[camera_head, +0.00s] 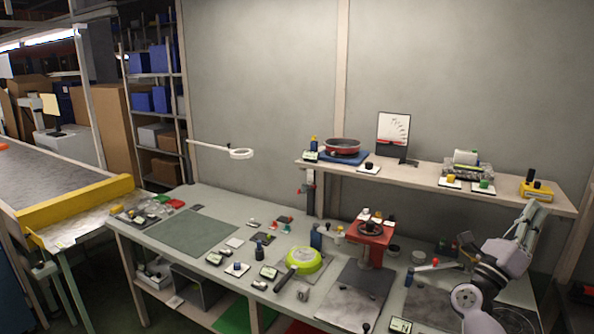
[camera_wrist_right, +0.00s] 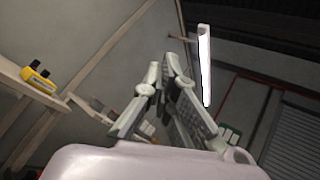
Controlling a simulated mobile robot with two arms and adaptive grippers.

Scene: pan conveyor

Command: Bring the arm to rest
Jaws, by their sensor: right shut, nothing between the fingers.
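My right arm (camera_head: 492,272) comes in at the lower right of the head view and is bent upward. Its gripper (camera_head: 537,208) points up, just in front of the right end of the wall shelf. In the right wrist view the gripper (camera_wrist_right: 163,64) has its fingers drawn together at the tips, with nothing between them. It is held in the air, apart from the bench. My left arm and gripper are not in view.
The workbench (camera_head: 180,205) holds a green pan (camera_head: 306,262), a red stand (camera_head: 369,236) and several small parts. The shelf (camera_head: 420,178) carries a red pan (camera_head: 342,146) and a yellow device (camera_head: 537,190) close to my right gripper. A yellow-edged conveyor (camera_head: 80,211) is at left.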

